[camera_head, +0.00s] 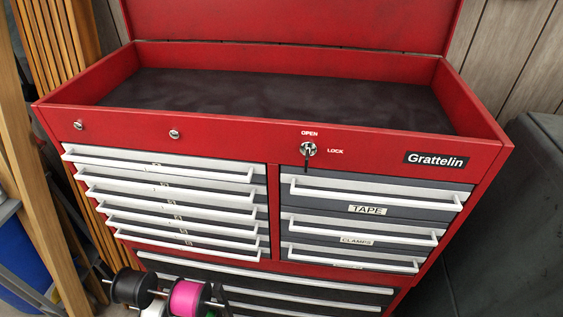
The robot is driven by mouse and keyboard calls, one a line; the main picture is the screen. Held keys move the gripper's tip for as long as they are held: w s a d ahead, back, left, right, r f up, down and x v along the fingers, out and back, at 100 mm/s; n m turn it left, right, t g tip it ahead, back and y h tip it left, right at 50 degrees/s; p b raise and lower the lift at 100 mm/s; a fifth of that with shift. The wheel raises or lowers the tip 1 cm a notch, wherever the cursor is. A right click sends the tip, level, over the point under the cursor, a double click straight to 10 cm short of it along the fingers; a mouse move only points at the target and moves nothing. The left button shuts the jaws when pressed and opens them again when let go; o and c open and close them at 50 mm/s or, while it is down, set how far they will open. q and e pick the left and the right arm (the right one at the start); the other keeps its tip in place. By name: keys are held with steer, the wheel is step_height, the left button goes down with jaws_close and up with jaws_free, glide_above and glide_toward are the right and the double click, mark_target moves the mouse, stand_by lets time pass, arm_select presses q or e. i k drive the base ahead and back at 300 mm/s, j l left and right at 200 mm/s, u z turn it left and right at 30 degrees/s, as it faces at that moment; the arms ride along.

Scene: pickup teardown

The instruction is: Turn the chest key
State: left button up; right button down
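A red tool chest (230,135) fills the middle of the head view, its top lid raised and its upper tray open and empty. The key (307,160) sits in a round silver lock (308,148) on the chest's front rim, right of centre. The key's dark part hangs straight down below the lock. The word OPEN is printed above the lock and LOCK to its right. Neither of my grippers shows in this view.
Grey drawers with white bar handles, including one labelled TAPE (367,209), look shut below the lock. Black and pink spools (186,298) stand in front at the bottom. Wooden boards (45,150) lean at left; a dark bulky object (520,220) stands at right.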

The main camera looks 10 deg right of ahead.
mark_target(308, 150)
steer(key=k+j, duration=0.3)
steer(key=k, duration=0.2)
steer(key=k+j, duration=0.3)
steer(key=k, duration=0.15)
